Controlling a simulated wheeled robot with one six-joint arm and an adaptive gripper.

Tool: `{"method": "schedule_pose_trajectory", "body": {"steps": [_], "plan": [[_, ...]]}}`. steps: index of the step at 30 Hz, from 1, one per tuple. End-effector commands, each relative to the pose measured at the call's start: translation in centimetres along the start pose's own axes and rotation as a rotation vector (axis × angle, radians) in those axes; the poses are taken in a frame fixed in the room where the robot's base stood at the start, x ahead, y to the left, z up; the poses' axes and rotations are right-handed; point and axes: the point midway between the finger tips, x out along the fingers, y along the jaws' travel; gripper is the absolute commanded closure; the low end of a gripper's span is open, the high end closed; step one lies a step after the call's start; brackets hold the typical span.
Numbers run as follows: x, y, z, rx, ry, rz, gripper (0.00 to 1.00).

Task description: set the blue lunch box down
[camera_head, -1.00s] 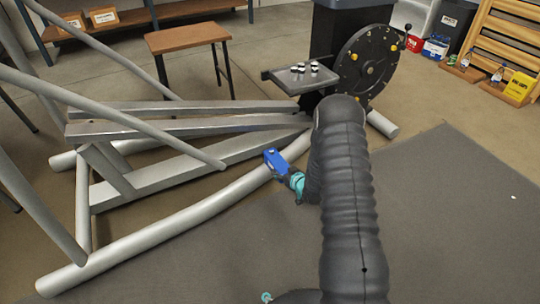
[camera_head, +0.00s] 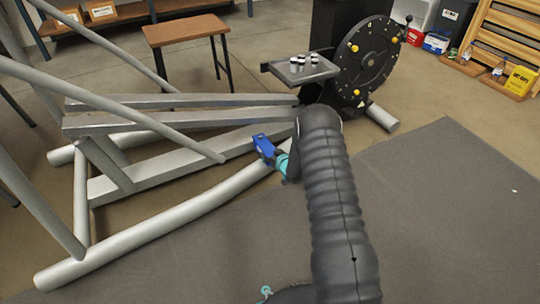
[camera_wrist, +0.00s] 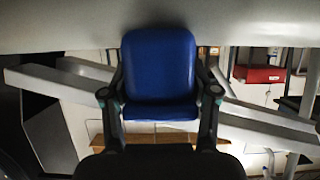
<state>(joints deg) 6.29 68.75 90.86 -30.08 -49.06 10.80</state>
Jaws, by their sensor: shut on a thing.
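The blue lunch box (camera_head: 262,144) is in my gripper, in front of the silver frame rails in the head view. In the wrist view the blue lunch box (camera_wrist: 160,72) sits between both fingers, which touch its sides. My gripper (camera_wrist: 160,110) is shut on it. In the head view my gripper (camera_head: 278,157) shows only partly, with a teal band, behind my dark arm. I see no surface touching the box's underside; the gap below it cannot be told.
A silver elliptical frame (camera_head: 160,235) fills the left, with a black flywheel disc (camera_head: 368,62) behind. A grey tray (camera_head: 303,72) holds several small black-and-white pieces. A wooden-topped stool (camera_head: 185,32) stands behind. The grey mat (camera_head: 450,220) at right is mostly clear.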

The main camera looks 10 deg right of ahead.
Motion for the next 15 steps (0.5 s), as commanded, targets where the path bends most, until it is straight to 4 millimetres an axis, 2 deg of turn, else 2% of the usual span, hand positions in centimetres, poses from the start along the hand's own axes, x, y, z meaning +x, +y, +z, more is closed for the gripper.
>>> {"method": "schedule_pose_trajectory", "body": {"steps": [9, 10, 13, 15], "plan": [[0.12, 0.05, 0.08, -0.001, 0.002, 0.001, 0.96], [0.06, 0.03, 0.09, -0.001, 0.0, 0.0, 0.33], [0.05, 0.03, 0.07, -0.001, 0.0, 0.0, 0.09], [0.04, 0.03, 0.06, -0.001, 0.0, 0.0, 0.09]]}}
